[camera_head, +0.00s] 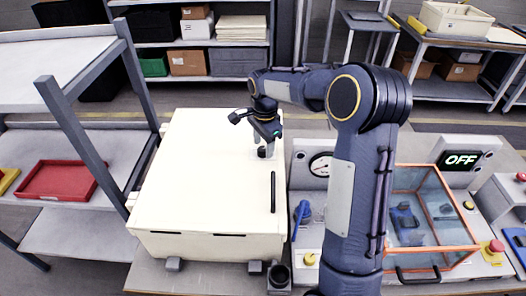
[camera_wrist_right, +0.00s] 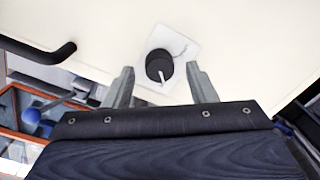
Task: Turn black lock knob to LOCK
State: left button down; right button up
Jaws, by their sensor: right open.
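The black lock knob (camera_wrist_right: 159,66) is a round knob with a white pointer line, on a pale plate (camera_wrist_right: 181,42) on the cream cabinet's surface. In the right wrist view it lies just beyond and between my right gripper's (camera_wrist_right: 163,82) open fingers, with room on both sides. In the head view my right gripper (camera_head: 267,146) reaches down over the cream cabinet (camera_head: 205,190), and the knob (camera_head: 262,153) shows small and dark at its fingers. Any lettering on the plate is too small to read. My left gripper does not show.
A black bar handle (camera_head: 273,192) stands on the cabinet near the knob; it also shows in the wrist view (camera_wrist_right: 40,53). A gauge (camera_head: 321,165), an orange-framed clear box (camera_head: 422,180) and an OFF display (camera_head: 461,160) are at right. A grey shelf with a red tray (camera_head: 66,180) is at left.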

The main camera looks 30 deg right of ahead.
jog(key=shift+f, duration=0.5)
jog(key=shift+r, duration=0.1)
jog(key=c, duration=1)
jog(key=shift+o, duration=0.2)
